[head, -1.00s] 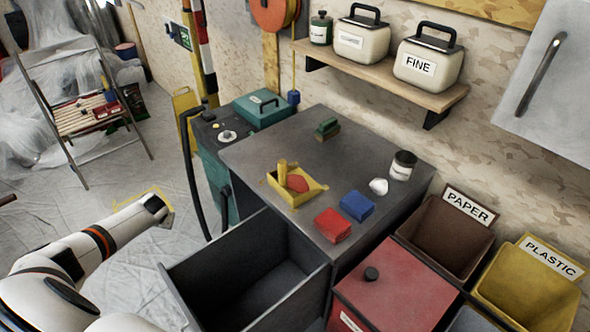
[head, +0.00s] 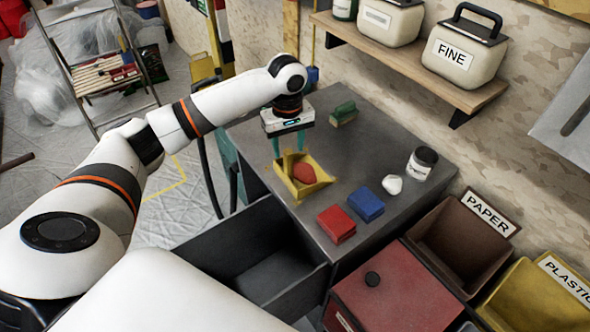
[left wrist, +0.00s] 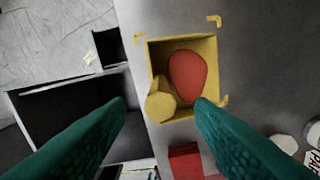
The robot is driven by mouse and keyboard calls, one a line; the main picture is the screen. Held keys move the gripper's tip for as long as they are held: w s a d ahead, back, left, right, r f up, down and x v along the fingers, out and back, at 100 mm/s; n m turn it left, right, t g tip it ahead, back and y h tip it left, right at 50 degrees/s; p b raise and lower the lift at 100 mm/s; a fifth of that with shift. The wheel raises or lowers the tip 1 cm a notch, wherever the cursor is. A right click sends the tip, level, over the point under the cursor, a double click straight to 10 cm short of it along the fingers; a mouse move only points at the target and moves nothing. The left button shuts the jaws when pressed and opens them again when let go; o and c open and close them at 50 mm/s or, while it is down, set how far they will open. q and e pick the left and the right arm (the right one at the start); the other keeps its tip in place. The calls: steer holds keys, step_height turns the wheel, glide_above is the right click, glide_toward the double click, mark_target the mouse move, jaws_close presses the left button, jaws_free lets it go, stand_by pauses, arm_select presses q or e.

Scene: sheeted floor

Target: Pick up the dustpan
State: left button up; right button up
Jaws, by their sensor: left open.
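The yellow dustpan (head: 310,186) lies on the grey worktop, inside yellow corner marks, with a red lump (head: 304,173) in it. The left wrist view shows the dustpan (left wrist: 154,62) from above, its stubby round handle (left wrist: 160,100) at the near left corner and the red lump (left wrist: 187,76) in its pan. My left gripper (head: 288,150) is open and points down above the dustpan at its far side. In the left wrist view the green fingers (left wrist: 160,108) are spread to both sides of the handle, with nothing between them seen to be gripped. My right gripper is out of view.
A red block (head: 336,223), a blue block (head: 365,204), a white lump (head: 392,184) and a jar (head: 422,163) stand right of the dustpan. A green brush (head: 344,112) lies behind. An open drawer (head: 215,259) juts out in front. Bins stand at right.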

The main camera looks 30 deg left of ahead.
mark_target(288, 162)
arm_select(q)
steer(key=shift+w+f, duration=0.1)
steer(key=shift+f, duration=0.7)
steer(key=shift+f+p, duration=0.3)
steer(key=shift+f, duration=0.05)
step_height(288, 162, down, 4)
steer(key=shift+a+r+p, duration=0.15)
steer(key=shift+r+p, duration=0.05)
steer(key=shift+p, duration=0.4)
steer(key=shift+f, duration=0.5)
jaws_close()
